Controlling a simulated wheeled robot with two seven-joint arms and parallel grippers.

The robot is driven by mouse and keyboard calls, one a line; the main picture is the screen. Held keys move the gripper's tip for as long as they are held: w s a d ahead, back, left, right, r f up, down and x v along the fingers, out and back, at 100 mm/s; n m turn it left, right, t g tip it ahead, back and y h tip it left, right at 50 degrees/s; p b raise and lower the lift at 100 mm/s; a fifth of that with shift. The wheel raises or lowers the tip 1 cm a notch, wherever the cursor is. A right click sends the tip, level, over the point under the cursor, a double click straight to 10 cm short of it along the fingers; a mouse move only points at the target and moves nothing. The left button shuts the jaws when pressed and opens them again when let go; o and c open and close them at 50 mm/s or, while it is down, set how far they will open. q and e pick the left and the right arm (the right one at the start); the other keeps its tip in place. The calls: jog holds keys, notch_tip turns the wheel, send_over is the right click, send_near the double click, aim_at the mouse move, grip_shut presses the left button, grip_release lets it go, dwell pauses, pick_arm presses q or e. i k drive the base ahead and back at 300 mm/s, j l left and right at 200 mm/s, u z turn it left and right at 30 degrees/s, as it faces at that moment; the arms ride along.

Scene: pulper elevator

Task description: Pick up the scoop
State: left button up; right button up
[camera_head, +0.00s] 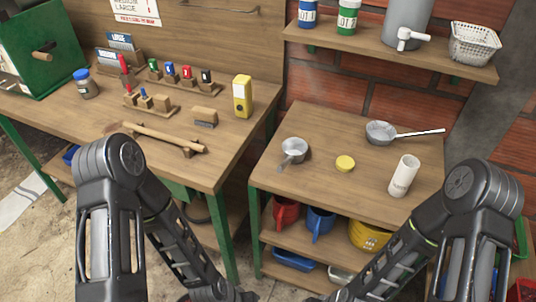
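Two scoop-like metal things lie on the right-hand wooden table (325,190). One is a small grey metal scoop (293,149) with a short handle pointing toward the front left, near the table's left side. The other is a round metal ladle or pan (381,132) with a long pale handle reaching right, near the back. I cannot tell for sure which is the scoop. Both lie free, with nothing touching them. My two arms bend down toward the bottom edge, well in front of the table, and the grippers are out of the picture.
A yellow lid (345,163) and an upright white cylinder (403,176) share the table top. Red and blue jugs (320,222) stand on the shelf below. The left workbench (70,120) holds a yellow device (242,96) and wooden holders. A wall shelf (400,54) hangs above.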

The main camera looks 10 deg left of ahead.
aim_at(295, 149)
jog(key=u, duration=1.9)
jog(key=k+l, duration=0.75)
jog(key=i, duration=0.35)
